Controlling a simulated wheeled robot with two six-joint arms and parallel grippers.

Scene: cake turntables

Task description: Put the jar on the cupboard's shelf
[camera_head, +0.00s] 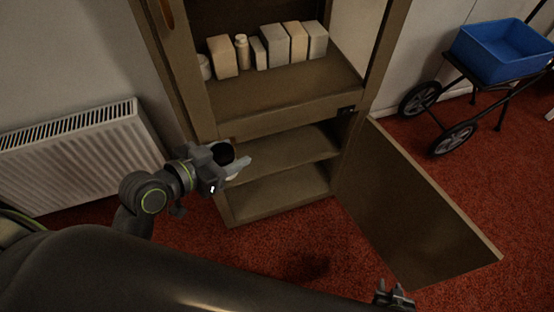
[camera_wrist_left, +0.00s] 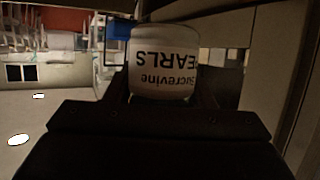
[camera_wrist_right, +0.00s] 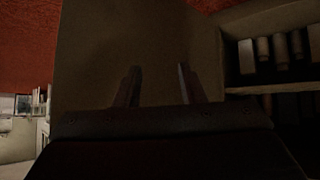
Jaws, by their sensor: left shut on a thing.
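The jar is a white tub with a dark lid and the words "Sucrevine PEARLS"; it shows upside down in the left wrist view (camera_wrist_left: 163,65). In the head view the jar's dark top (camera_head: 223,153) shows between the fingers of my left gripper (camera_head: 228,167), which is shut on it. They are in front of the cupboard (camera_head: 285,108), at the height of its lower open part. A lower shelf (camera_head: 290,153) is inside, and its visible part looks bare. My right gripper (camera_head: 394,297) is empty at the bottom edge; its fingers stand apart in the right wrist view (camera_wrist_right: 160,88).
The cupboard's lower door (camera_head: 415,210) stands open to the right over the red carpet. Several boxes (camera_head: 222,57) and small containers line the upper shelf's back, with bare room in front. A radiator (camera_head: 75,155) is at left, a cart with a blue bin (camera_head: 503,50) at right.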

